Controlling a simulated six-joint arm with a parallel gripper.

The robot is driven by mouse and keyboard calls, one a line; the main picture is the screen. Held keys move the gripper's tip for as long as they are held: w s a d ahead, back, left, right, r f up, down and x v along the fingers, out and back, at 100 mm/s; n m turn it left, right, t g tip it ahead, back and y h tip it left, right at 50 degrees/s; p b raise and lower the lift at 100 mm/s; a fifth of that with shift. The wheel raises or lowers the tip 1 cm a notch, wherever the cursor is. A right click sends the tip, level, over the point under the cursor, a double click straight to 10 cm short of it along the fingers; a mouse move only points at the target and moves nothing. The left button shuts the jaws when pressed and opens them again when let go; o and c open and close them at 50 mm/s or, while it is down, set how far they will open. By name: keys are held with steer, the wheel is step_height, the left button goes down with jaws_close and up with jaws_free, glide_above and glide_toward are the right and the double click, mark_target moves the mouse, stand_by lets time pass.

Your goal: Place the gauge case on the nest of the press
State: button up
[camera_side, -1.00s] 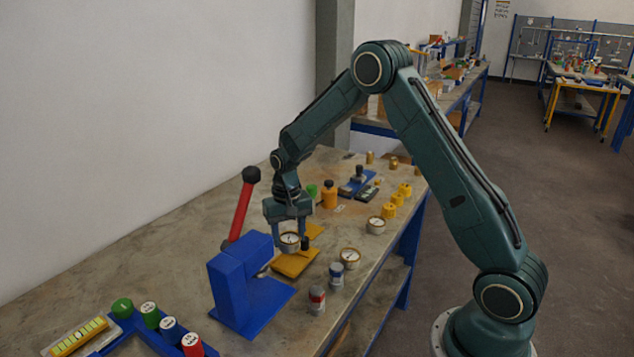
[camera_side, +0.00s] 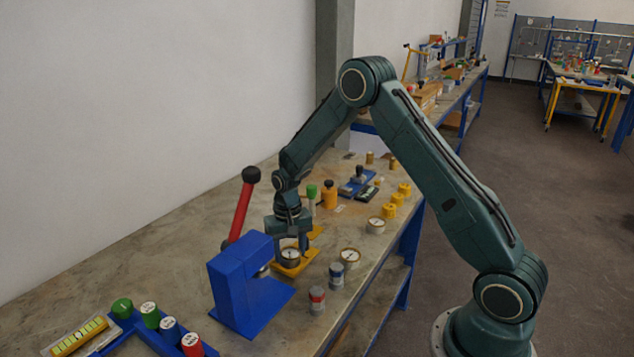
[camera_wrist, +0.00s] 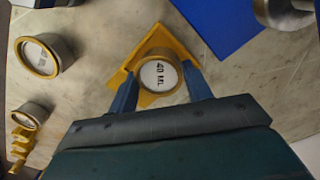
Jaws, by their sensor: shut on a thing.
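My gripper (camera_side: 290,250) is shut on a round gauge case (camera_side: 289,257) with a white face and brass-coloured rim. In the wrist view, the case (camera_wrist: 160,76) sits between the two blue fingers, its face with dark marks turned to the camera. It is over a yellow plate (camera_side: 304,262), whose corner shows around the case in the wrist view (camera_wrist: 152,40). I cannot tell whether the case touches the plate. The blue press (camera_side: 238,282) with a red lever (camera_side: 243,212) stands left of it. Its blue base shows in the wrist view (camera_wrist: 215,22); a nest cannot be clearly made out.
Another gauge case (camera_side: 350,257) lies right of my gripper, and one more (camera_side: 376,225) farther back. Yellow parts (camera_side: 390,210) and a yellow bottle (camera_side: 329,195) are behind. A blue rack (camera_side: 155,330) is front left.

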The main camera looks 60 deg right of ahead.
mark_target(290, 253)
steer(key=o, duration=1.1)
steer(key=shift+r, duration=3.8)
